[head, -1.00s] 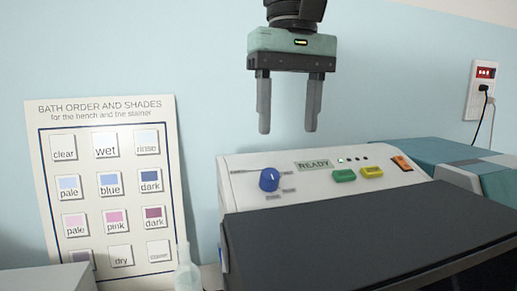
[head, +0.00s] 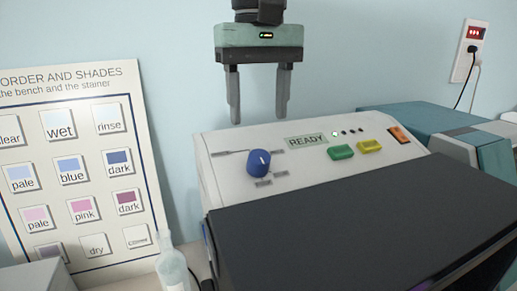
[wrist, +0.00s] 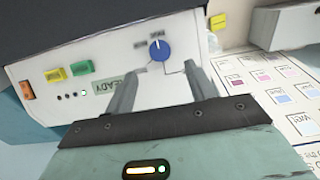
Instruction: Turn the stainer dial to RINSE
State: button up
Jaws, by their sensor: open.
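The stainer (head: 345,215) has a sloped white panel with a blue dial (head: 259,163) at its left. The dial carries a white pointer line near its top, and small grey labels surround it, too small to read. The dial also shows in the wrist view (wrist: 160,50). A display beside it reads READY (head: 306,141). My gripper (head: 258,118) is open and empty, pointing down above and behind the dial, apart from it. In the wrist view its two fingers (wrist: 163,85) stand apart, with the dial beyond and between their tips.
Green (head: 340,152) and yellow (head: 369,146) buttons and an orange switch (head: 399,134) sit right of the dial. A shade chart (head: 75,130) leans on the wall at left. A bottle (head: 172,268) stands at the stainer's front left. A teal machine (head: 425,122) stands at right.

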aim_at(259, 154)
notch_tip(259, 154, down, 8)
jog(key=shift+f+p, duration=0.1)
jog(key=shift+p, duration=0.45)
jog(key=c, duration=1)
